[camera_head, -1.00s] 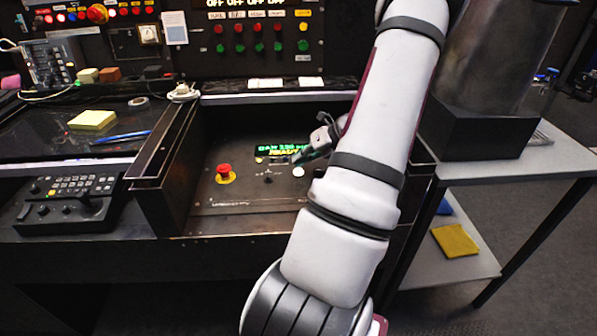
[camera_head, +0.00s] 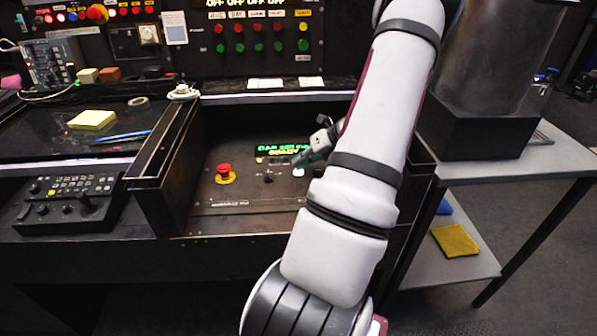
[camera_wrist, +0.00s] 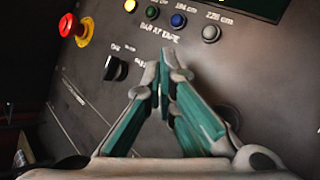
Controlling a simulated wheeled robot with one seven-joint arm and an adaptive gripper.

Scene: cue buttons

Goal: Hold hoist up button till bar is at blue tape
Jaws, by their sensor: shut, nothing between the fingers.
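My gripper (camera_head: 298,162) is shut and empty over the console panel; its teal fingers meet at the tips in the wrist view (camera_wrist: 165,58). A pale round button (camera_head: 298,172) lies just below the fingertips in the head view; I cannot read its label. A row marked "BAR AT TAPE" shows a blue indicator (camera_wrist: 178,20) and a pale grey one (camera_wrist: 211,33) marked 228 cm. The green display (camera_head: 284,150) shows a bar reading and "READY", partly blurred and covered. I cannot tell whether the fingertips touch the panel. The hoist bar is not identifiable.
A red mushroom button on a yellow base (camera_head: 225,173) stands left on the panel. A black knob (camera_wrist: 115,67) lies left of the fingers. Raised metal walls (camera_head: 165,150) bound the recess. A large metal cylinder (camera_head: 497,55) stands right.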

